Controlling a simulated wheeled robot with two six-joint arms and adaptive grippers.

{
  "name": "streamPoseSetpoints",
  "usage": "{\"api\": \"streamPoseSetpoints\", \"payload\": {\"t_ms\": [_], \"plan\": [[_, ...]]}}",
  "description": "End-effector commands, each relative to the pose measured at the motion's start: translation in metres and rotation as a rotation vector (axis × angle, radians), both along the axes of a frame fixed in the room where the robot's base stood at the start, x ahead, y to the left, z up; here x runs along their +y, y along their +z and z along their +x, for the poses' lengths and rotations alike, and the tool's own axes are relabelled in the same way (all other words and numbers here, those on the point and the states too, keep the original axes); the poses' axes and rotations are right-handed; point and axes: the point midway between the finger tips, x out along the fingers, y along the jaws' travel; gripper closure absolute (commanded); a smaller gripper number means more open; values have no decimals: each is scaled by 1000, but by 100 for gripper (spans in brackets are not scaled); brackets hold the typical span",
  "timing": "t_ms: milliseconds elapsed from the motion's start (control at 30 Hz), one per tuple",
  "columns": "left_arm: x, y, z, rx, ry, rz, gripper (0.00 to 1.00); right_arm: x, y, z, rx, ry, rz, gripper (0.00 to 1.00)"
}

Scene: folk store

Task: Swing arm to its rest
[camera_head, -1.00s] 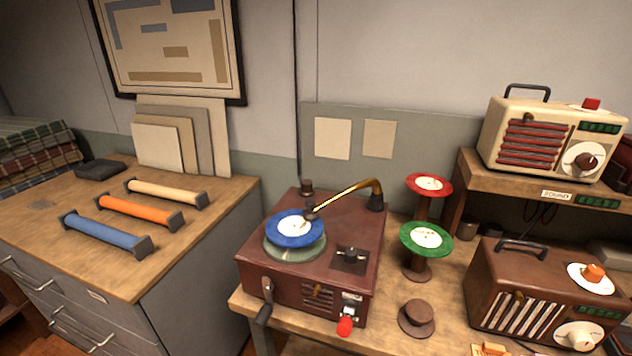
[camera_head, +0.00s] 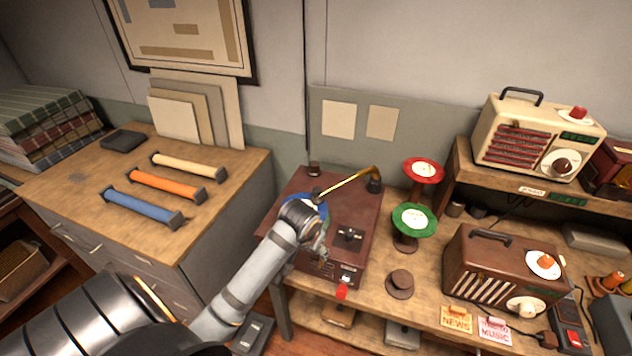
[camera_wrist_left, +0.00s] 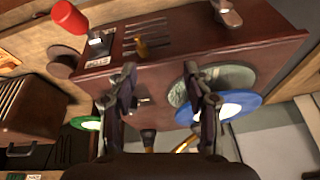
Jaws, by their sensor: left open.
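The record player (camera_head: 359,211) is a dark red box on the wooden bench. Its golden tone arm (camera_head: 349,183) runs from a dark pivot (camera_head: 374,184) at the back right to a dark head over the blue record (camera_head: 318,204). In the head view my left gripper (camera_head: 322,250) is in front of the player and hides much of the turntable. In the left wrist view the open, empty fingers (camera_wrist_left: 160,95) reach across the player, with the blue record (camera_wrist_left: 232,106) beside one finger. The tone arm (camera_wrist_left: 186,143) shows partly beyond the fingers. My right gripper is not in view.
A red record (camera_head: 424,169) and a green record (camera_head: 414,221) sit on stands right of the player. A brown radio (camera_head: 500,265) and a cream radio (camera_head: 535,140) stand further right. A counter (camera_head: 75,195) with coloured rolls is at left.

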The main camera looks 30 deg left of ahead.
Motion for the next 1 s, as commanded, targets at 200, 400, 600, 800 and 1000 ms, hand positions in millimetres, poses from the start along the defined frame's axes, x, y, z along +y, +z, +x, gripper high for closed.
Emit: {"api": "streamPoseSetpoints", "payload": {"t_ms": [200,400,600,800,1000], "plan": [[30,61,59,-30,97,-11,50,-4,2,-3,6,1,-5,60],[64,138,100,-55,214,-43,50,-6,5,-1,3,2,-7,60],[75,166,108,-59,259,-62,50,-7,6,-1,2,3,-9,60],[76,156,112,-56,258,-62,50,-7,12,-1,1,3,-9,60],[81,118,127,-54,258,-63,50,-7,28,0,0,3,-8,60]]}}
